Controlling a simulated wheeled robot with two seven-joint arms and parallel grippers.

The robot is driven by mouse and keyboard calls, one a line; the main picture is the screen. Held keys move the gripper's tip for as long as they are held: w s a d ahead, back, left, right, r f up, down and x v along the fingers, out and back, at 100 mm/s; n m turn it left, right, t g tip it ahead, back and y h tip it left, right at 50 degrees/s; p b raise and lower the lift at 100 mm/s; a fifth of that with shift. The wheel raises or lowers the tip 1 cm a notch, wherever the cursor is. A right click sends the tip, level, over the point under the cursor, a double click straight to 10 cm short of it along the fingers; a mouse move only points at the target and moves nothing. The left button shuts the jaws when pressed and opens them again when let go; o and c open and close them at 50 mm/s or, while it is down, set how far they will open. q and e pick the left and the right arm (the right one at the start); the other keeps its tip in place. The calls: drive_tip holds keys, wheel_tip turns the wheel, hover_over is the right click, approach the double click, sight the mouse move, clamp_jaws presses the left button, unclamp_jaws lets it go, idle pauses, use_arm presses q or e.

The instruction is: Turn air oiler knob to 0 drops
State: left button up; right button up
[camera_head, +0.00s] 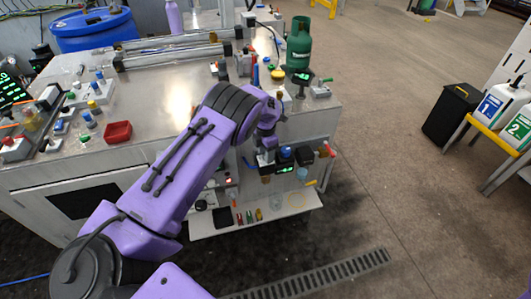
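My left arm reaches in from the lower left across the front of the machine. My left gripper (266,158) is at its far end, small and dark, pointing down at the machine's right front. It is beside a cluster of air fittings (303,155) that has a small blue knob (286,150) and a green-lit display. I cannot tell which fitting is the air oiler, nor read its drop setting. Whether the fingers touch a knob, and whether they are open or shut, is too small to tell. My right gripper is out of view.
A low shelf (290,205) below the fittings holds small tools and a clear cup. A floor grate (330,272) lies in front.

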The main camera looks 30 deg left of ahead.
use_arm(q)
drive_tip(key=shift+r, duration=0.1)
wheel_tip(320, 180, up, 10)
drive_tip(key=b, duration=0.2)
drive_tip(key=shift+r, duration=0.2)
idle(0.4)
